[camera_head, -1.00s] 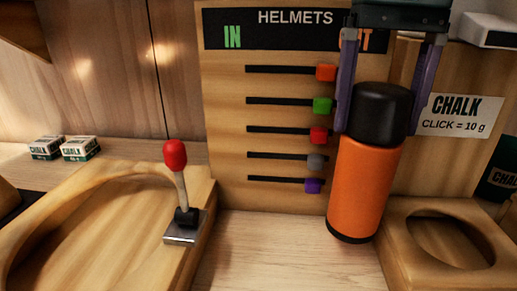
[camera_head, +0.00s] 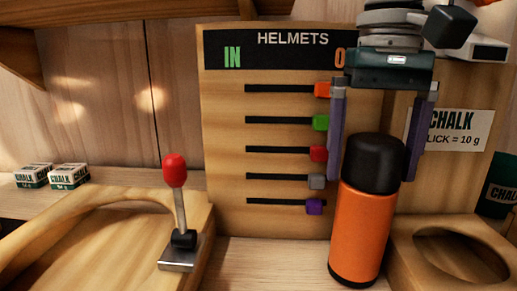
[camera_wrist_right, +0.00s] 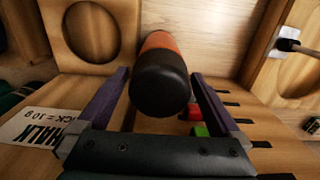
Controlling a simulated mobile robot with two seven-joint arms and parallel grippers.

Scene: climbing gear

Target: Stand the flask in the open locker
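The flask (camera_head: 361,235) is an orange cylinder with a black cap, upright with a slight lean in the head view. It is in front of the helmets board, between two wooden fixtures. In the right wrist view the cap (camera_wrist_right: 160,88) sits between the fingertips, with the orange body beyond. Whether the flask's base touches the counter is unclear. I cannot make out an open locker. My left gripper is not in view.
The helmets board (camera_head: 222,140) with coloured sliders stands behind. A red-knobbed lever (camera_head: 176,200) is at left on a wooden fixture. A wooden holder with a round hole (camera_head: 405,235) is close on the right. Two chalk boxes (camera_head: 70,176) sit at back left.

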